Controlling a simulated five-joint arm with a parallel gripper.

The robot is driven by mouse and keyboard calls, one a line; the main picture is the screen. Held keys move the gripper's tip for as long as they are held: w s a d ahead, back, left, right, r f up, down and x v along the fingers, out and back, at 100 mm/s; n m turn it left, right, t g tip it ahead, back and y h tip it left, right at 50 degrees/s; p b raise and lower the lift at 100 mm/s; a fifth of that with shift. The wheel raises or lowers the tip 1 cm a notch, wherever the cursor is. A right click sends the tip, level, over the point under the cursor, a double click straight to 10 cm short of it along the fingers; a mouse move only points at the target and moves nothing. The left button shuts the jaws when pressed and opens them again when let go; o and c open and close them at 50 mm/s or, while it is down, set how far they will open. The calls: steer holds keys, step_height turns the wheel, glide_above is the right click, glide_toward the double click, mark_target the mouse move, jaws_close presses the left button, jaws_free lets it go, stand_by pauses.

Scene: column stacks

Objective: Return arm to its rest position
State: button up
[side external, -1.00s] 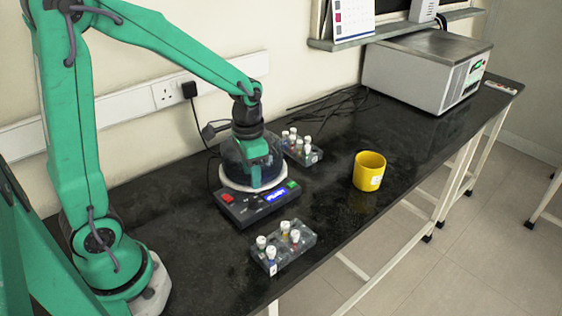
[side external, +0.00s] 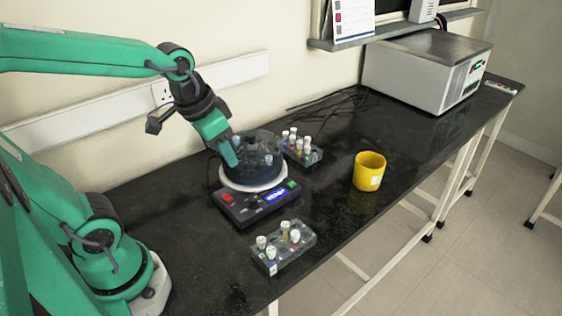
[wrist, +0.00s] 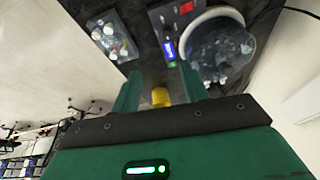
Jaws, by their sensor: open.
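My gripper (side external: 227,152) is above and to the left of a round device with a clear bowl (side external: 265,150) on a black base with a lit blue display (side external: 275,197). In the wrist view the two green fingers of my gripper (wrist: 158,88) stand apart with nothing held between them. The clear bowl (wrist: 222,50) shows there to the right of the fingers, and its dark contents are hard to make out.
A rack of capped tubes (side external: 283,250) stands in front, and another rack (side external: 302,148) stands behind the device. A yellow cup (side external: 369,172) is to the right. A grey box instrument (side external: 425,70) sits at the far end. Cables lie along the wall.

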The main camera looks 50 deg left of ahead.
steer(key=shift+n+t, duration=0.5)
steer(key=shift+t, duration=0.4)
steer(key=shift+s+d+r, duration=0.1)
steer(key=shift+s+r, duration=0.3)
steer(key=shift+s, duration=0.35)
steer(key=shift+s+d+r, duration=0.1)
steer(key=shift+s+r, duration=0.35)
steer(key=shift+s, duration=0.25)
steer(key=shift+s+d+r, duration=0.1)
steer(key=shift+s+r, duration=0.3)
steer(key=shift+s, duration=0.35)
